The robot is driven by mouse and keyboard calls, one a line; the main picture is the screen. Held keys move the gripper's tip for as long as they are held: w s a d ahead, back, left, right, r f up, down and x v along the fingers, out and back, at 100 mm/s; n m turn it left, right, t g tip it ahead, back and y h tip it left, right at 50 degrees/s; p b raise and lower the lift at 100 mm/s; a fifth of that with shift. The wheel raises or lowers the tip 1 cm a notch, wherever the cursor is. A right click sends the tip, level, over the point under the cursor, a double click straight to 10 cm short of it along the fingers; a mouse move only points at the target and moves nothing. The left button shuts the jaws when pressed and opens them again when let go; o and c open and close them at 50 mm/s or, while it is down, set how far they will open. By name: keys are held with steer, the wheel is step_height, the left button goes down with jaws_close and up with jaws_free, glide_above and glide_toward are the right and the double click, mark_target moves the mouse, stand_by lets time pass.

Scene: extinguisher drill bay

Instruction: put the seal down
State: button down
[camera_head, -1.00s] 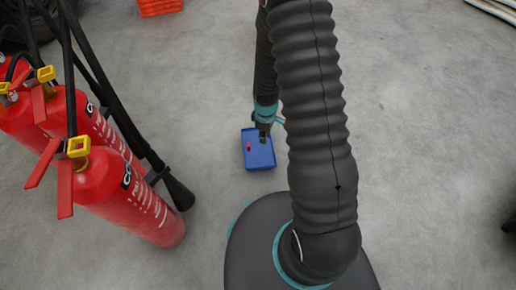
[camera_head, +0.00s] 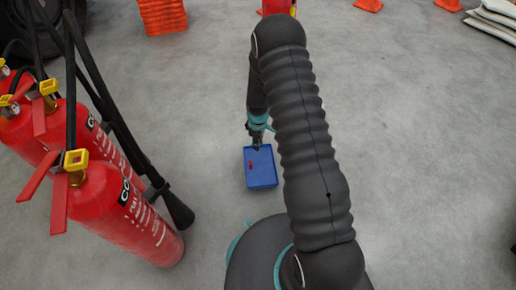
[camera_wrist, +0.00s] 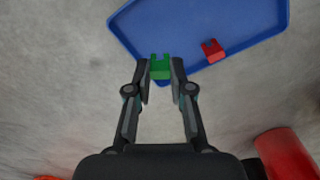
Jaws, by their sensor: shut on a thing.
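My gripper (camera_wrist: 160,68) is shut on a small green seal (camera_wrist: 160,69), which sits between its fingertips in the wrist view. The seal overlaps the near edge of a blue tray (camera_wrist: 135,38) in that view; I cannot tell its height above it. A red seal (camera_wrist: 212,51) lies in the tray, to the right of the green one. In the head view my gripper (camera_head: 257,145) is at the far edge of the blue tray (camera_head: 262,181) on the floor, and the red seal (camera_head: 251,165) shows inside it. The green seal is not distinguishable there.
Red fire extinguishers (camera_head: 110,215) with yellow pieces on their handles and black hoses stand at left. An orange crate (camera_head: 162,16) is at the back left. Orange cones (camera_head: 369,4) and a pale stack (camera_head: 495,18) are at the back right. The floor right of my arm is clear.

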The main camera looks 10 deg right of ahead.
steer(key=shift+f, duration=1.8)
steer(key=shift+f+b, duration=0.1)
steer(key=shift+b, duration=0.2)
steer(key=shift+f, duration=0.15)
steer(key=c, duration=1)
jaws_free()
steer(key=shift+c, duration=0.2)
